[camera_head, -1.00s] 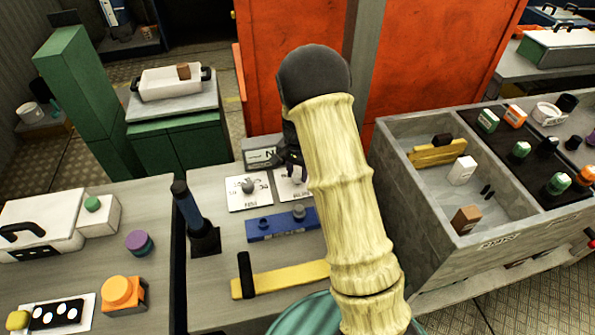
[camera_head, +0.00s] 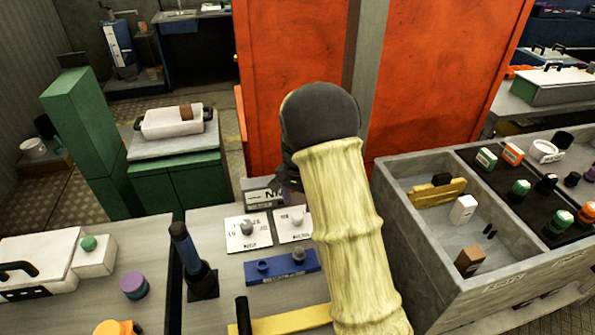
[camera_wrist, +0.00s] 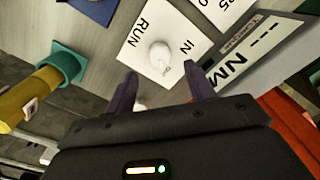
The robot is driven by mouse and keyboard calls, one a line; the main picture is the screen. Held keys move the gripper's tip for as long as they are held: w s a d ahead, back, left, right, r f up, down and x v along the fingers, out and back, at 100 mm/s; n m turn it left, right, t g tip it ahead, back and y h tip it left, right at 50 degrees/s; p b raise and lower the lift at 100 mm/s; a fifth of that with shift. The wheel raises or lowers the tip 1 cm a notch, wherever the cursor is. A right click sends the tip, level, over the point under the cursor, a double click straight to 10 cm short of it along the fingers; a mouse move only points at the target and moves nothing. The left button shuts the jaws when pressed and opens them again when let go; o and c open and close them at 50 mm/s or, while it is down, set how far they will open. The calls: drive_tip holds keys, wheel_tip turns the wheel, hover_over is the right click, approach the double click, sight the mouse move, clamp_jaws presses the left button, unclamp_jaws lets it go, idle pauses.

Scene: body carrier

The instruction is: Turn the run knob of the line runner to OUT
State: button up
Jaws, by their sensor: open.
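The line runner shows in the head view as two white plates behind a blue panel. The right plate (camera_head: 290,236) bears a pale round run knob (camera_head: 297,219). In the wrist view this plate (camera_wrist: 133,52) reads RUN, with IN beside the white knob (camera_wrist: 160,56). I see no OUT mark; part of the plate is hidden by a finger. I cannot tell where the knob points. My gripper (camera_wrist: 163,83) is open and empty, its dark fingers apart from the knob, on either side of it in the picture. In the head view my gripper (camera_head: 288,184) is mostly hidden by my arm.
The left plate (camera_head: 236,241) has a grey knob (camera_head: 247,228). A display box (camera_head: 262,198) stands behind the plates. The blue panel (camera_head: 283,268) and a yellow bar (camera_head: 290,322) lie in front. A dark upright handle (camera_head: 187,248) stands left; a grey bin (camera_head: 437,240) stands right.

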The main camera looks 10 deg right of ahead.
sight(298, 215)
wheel_tip(298, 215, up, 12)
idle(0.3)
drive_tip(key=shift+f, duration=0.1)
drive_tip(key=s+f+n+t+p, duration=0.2)
drive_tip(key=s+n, duration=0.6)
drive_tip(key=s, duration=1.4)
drive_tip(key=shift+s+f+t+p, duration=0.2)
drive_tip(key=shift+t+p, duration=0.1)
drive_tip(key=shift+p, duration=0.2)
